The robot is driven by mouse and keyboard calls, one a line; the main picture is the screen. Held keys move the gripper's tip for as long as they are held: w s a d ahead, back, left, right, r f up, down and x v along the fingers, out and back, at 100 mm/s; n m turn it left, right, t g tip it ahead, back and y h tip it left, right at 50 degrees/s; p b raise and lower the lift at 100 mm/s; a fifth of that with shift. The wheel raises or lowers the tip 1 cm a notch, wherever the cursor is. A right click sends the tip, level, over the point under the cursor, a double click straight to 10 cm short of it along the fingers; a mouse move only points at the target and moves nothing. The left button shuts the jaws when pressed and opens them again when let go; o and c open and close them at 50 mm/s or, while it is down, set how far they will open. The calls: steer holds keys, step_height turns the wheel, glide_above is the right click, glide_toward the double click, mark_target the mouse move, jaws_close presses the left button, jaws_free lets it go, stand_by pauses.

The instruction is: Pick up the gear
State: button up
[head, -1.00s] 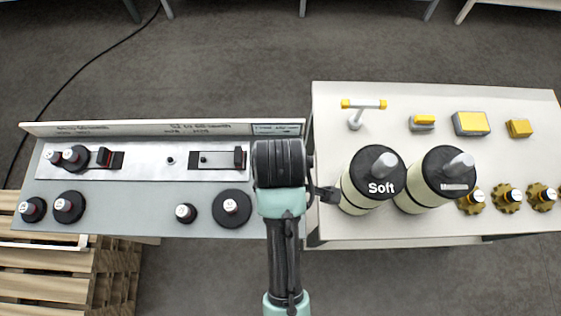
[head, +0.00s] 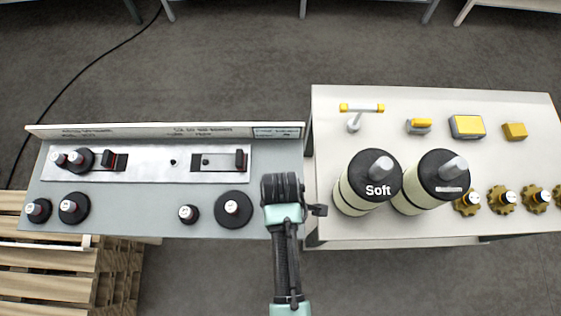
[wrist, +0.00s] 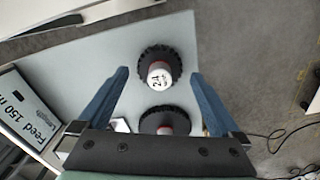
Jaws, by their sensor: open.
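My gripper (wrist: 160,76) is open, with its two blue fingers spread apart in the wrist view. Between and ahead of them is a black toothed gear (wrist: 172,55) around a white-topped post marked 24. A second black gear (wrist: 152,124) lies nearer, partly hidden by the gripper body. Both are apart from the fingers. In the head view, black discs with white-topped posts stand on the grey left bench, among them a large one (head: 233,222) and a small one (head: 188,221) left of my wrist. The fingers are not clear there.
A raised back panel (head: 165,131) runs along the left bench. A sign (wrist: 27,110) shows at left in the wrist view. The white right bench (head: 330,110) holds a bottle marked Soft (head: 377,190), another bottle (head: 437,182), brass gears (head: 467,208) and yellow-topped items.

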steer(key=shift+f, duration=0.8)
jaws_close()
